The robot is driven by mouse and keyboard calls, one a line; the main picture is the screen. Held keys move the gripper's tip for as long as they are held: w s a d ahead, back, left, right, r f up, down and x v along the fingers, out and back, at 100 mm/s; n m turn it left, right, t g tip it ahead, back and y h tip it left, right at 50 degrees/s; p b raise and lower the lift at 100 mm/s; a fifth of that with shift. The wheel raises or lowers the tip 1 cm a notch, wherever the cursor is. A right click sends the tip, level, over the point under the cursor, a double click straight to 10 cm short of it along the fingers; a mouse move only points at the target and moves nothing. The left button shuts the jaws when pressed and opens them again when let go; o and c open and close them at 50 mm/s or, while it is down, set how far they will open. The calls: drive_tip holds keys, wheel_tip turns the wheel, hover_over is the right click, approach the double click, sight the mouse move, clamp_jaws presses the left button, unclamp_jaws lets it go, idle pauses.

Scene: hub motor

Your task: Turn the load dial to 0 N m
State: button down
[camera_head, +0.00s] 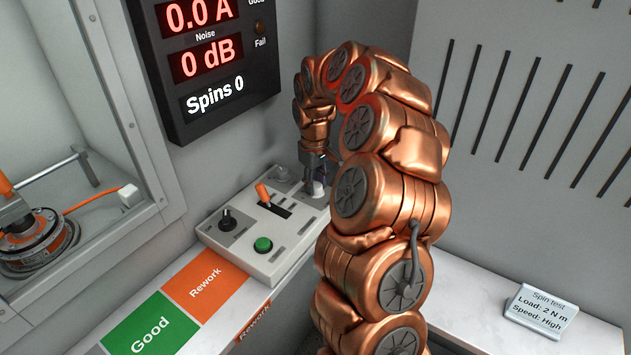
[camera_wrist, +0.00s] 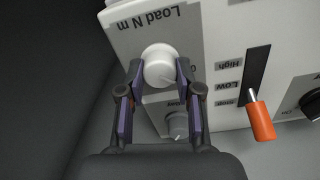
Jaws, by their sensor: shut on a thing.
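The load dial is a white round knob (camera_wrist: 159,66) under the label "Load N m" in the wrist view. My gripper (camera_wrist: 158,75) has a finger on each side of the knob and is shut on it. The numbers around the knob are mostly hidden by the fingers, so I cannot read its setting. In the head view my gripper (camera_head: 316,170) reaches down to the back right of the control box (camera_head: 236,250), where the white knob (camera_head: 316,189) shows just below the fingers.
Beside the dial stand an orange-tipped speed lever (camera_wrist: 261,120), a grey knob (camera_wrist: 178,126), a black knob (camera_head: 227,221) and a green button (camera_head: 263,244). The display (camera_head: 208,55) reads 0.0 A, 0 dB, Spins 0. A card (camera_head: 541,311) reads "Load: 2 N m, Speed: High".

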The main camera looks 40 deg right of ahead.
sight(315, 186)
drive_tip(key=shift+n, duration=0.9)
drive_tip(key=c, duration=0.8)
unclamp_jaws()
drive_tip(key=shift+o, duration=0.2)
wheel_tip(315, 186, up, 12)
drive_tip(key=shift+a, duration=0.2)
drive_tip(key=shift+s, duration=0.1)
